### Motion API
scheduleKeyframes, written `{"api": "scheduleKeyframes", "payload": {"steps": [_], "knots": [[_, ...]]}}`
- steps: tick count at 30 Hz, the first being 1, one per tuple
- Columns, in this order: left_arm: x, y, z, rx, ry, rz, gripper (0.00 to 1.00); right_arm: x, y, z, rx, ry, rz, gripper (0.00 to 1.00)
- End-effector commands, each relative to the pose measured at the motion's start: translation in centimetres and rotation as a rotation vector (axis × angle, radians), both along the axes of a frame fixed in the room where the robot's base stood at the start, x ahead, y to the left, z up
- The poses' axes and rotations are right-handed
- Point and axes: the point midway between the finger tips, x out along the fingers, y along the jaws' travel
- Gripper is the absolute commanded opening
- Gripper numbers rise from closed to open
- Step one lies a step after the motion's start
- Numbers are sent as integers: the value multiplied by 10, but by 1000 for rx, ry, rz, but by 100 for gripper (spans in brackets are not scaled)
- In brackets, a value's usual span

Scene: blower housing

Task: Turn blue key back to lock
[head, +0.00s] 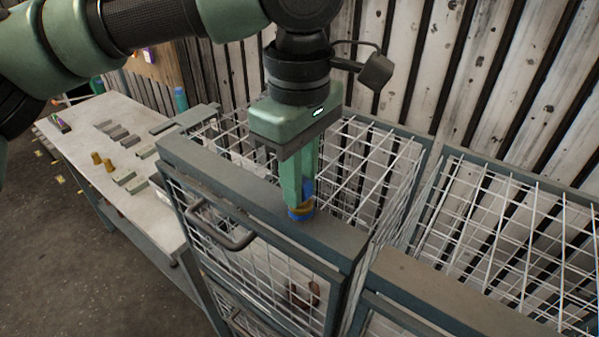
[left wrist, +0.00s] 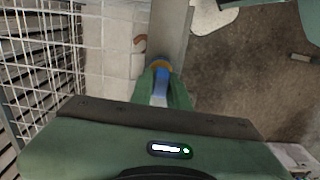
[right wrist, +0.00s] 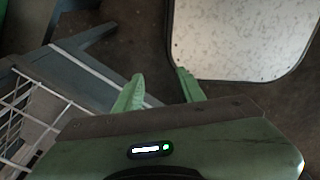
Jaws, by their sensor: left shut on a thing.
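The blue key (head: 307,188) stands upright in a lock with a brass ring and blue base (head: 301,213) on the top rail of a wire cage. My left gripper (head: 302,200) points down from above and is shut on the key. In the left wrist view the blue key (left wrist: 161,82) shows between the green fingers, with the brass ring (left wrist: 159,65) just beyond them. The fingers hide part of the key. My right gripper (right wrist: 156,90) shows only in the right wrist view, its fingers apart with nothing between them.
The wire cage (head: 180,150) has a curved handle (head: 222,228) on its front. A second mesh cage (head: 440,290) stands at the right. A workbench (head: 75,122) with brass pieces and grey blocks is at the left. A slatted wall stands close behind.

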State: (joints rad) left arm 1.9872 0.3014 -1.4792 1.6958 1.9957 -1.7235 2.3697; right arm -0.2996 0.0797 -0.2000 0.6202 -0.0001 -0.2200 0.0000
Motion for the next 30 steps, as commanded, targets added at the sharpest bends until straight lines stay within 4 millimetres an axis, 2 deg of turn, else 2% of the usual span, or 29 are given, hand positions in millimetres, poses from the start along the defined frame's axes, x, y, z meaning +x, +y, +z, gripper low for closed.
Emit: {"api": "scheduleKeyframes", "payload": {"steps": [8,9,11,12,23,26,30], "knots": [[0,0,0,-1,-1,35,0,0,0,1,0,0,0,39],[0,0,0,-1,-1,35,22,0,0,1,0,0,0,39],[0,0,0,0,0,35,39,0,0,1,0,0,0,39],[0,0,0,-1,-1,34,42,0,0,1,0,0,0,39],[0,0,4,0,-1,34,42,0,0,0,0,1,0,39],[1,0,15,-2,-2,36,42,0,0,-4,0,1,0,39],[1,-1,40,-3,-3,35,42,0,0,-9,0,1,0,39]]}}
